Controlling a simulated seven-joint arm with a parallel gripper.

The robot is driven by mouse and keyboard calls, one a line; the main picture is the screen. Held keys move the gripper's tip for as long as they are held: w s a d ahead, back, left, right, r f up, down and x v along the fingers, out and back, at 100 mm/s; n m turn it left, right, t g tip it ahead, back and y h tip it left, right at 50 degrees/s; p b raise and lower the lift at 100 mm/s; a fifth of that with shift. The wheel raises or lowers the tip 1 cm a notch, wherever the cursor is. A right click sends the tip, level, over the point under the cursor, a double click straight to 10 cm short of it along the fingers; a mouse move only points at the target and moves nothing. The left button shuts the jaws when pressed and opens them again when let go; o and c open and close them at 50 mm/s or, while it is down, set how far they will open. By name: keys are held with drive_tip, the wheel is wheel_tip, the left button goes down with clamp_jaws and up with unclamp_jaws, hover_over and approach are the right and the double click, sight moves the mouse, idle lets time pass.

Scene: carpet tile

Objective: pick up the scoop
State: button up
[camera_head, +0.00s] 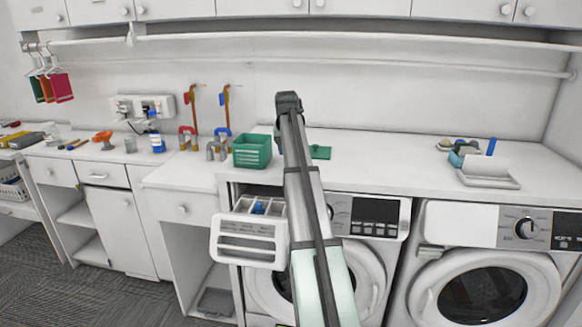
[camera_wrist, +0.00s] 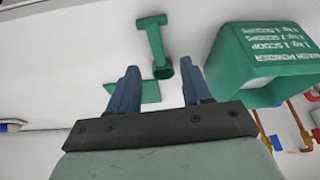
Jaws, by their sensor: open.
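The green scoop (camera_wrist: 156,42) shows in the wrist view, with a crosspiece at its upper end and a rounded lower end. My gripper (camera_wrist: 160,67) is open, its two blue-grey fingers apart, with the scoop's lower end showing in the gap between the fingertips. Nothing is held. I cannot tell how far the fingers are from it. In the head view my arm covers the gripper, and I cannot make out the scoop there. A green wash powder box (camera_wrist: 262,62) is right of the fingers; in the head view the box (camera_head: 252,152) is left of my arm.
A flat green piece (camera_head: 320,152) lies on the white counter (camera_head: 390,165); it also shows behind the fingers in the wrist view (camera_wrist: 148,91). Pipes and taps (camera_head: 188,138) stand left of the box. An open detergent drawer (camera_head: 249,233) juts out below. The counter to the right is largely clear.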

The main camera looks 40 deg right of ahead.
drive_tip(key=shift+x, duration=3.45)
drive_tip(key=shift+s+d, duration=0.1)
drive_tip(key=shift+d, duration=0.1)
clamp_jaws()
